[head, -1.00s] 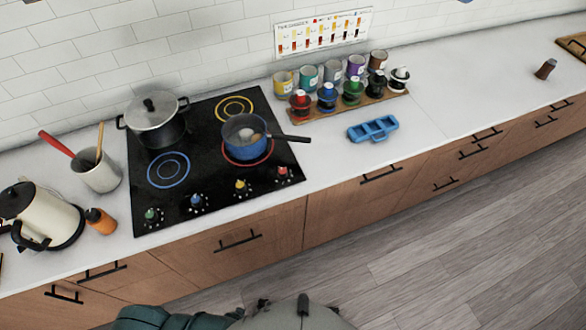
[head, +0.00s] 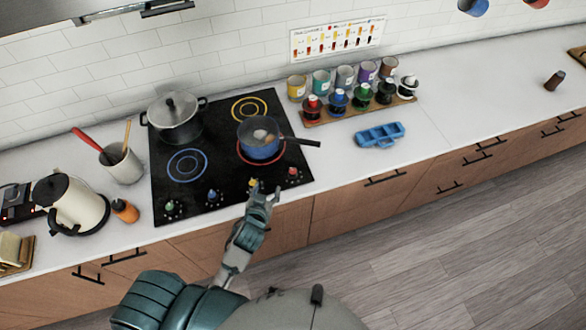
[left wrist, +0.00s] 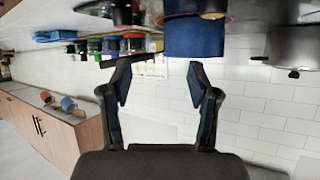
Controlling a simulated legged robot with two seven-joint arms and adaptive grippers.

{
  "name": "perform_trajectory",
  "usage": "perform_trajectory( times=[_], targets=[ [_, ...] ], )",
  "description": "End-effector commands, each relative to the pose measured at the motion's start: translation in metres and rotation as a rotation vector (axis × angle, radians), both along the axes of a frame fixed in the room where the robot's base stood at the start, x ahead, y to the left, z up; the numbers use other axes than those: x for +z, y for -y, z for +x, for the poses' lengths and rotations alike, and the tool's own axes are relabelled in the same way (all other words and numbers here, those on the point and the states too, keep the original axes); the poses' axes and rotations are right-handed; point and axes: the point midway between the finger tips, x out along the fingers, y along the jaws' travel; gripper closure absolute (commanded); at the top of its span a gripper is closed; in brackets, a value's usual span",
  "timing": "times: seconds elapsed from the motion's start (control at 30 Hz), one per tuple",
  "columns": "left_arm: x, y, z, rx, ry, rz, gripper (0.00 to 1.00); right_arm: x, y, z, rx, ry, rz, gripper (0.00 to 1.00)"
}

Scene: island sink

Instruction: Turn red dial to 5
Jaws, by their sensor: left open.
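The red dial (head: 293,172) is at the right end of the row of dials on the black stove's (head: 215,135) front edge. Its setting is too small to read. My left gripper (head: 264,190) is open and empty at the stove's front edge, left of the red dial and beside the yellow dial (head: 252,183), which it partly covers. I cannot tell whether it touches anything. In the left wrist view its two fingers (left wrist: 160,82) are spread apart, and I cannot make out the red dial there. My right gripper is not in view.
A blue pan (head: 258,145) sits on the red-ringed burner, its handle reaching right above the red dial. A grey pot (head: 174,120) stands at the back left. A blue tray (head: 380,135) lies to the right.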

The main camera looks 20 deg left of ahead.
Motion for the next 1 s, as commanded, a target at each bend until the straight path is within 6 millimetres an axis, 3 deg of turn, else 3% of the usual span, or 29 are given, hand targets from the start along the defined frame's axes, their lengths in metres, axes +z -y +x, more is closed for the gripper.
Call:
perform_trajectory(
  times=[0.1, 0.27, 0.37, 0.4, 0.5, 0.57, 0.6, 0.67, 0.73, 0.83, 0.9, 1.0],
  targets=[
    [0.045, 0.014, 0.038, -0.028, 0.218, -0.015, 0.39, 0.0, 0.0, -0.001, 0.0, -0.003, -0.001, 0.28],
    [0.119, 0.05, 0.078, -0.151, 0.546, -0.045, 0.39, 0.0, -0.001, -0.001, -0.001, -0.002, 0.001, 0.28],
    [0.175, 0.092, 0.092, -0.322, 0.772, -0.066, 0.39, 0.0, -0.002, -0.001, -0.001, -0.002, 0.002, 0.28],
    [0.197, 0.115, 0.094, -0.427, 0.863, -0.07, 0.39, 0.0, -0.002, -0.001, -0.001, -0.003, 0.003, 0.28],
    [0.235, 0.185, 0.083, -0.795, 1.026, -0.059, 0.39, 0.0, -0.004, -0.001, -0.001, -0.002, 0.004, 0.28],
    [0.237, 0.226, 0.071, -1.056, 1.033, -0.025, 0.39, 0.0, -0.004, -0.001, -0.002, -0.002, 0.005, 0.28],
    [0.228, 0.248, 0.063, -1.227, 0.993, 0.014, 0.39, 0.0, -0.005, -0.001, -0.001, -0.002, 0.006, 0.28],
    [0.205, 0.269, 0.056, -1.467, 0.864, 0.091, 0.39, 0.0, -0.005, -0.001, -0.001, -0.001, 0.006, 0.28],
    [0.167, 0.274, 0.057, -1.683, 0.617, 0.211, 0.39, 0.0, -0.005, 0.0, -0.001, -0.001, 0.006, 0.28],
    [0.117, 0.24, 0.075, -1.814, 0.157, 0.402, 0.39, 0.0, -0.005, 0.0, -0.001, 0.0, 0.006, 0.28],
    [0.096, 0.199, 0.092, -1.778, -0.166, 0.521, 0.39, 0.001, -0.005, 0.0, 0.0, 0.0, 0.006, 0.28],
    [0.091, 0.136, 0.113, -1.619, -0.537, 0.64, 0.39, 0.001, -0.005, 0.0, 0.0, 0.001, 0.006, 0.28]
  ],
)
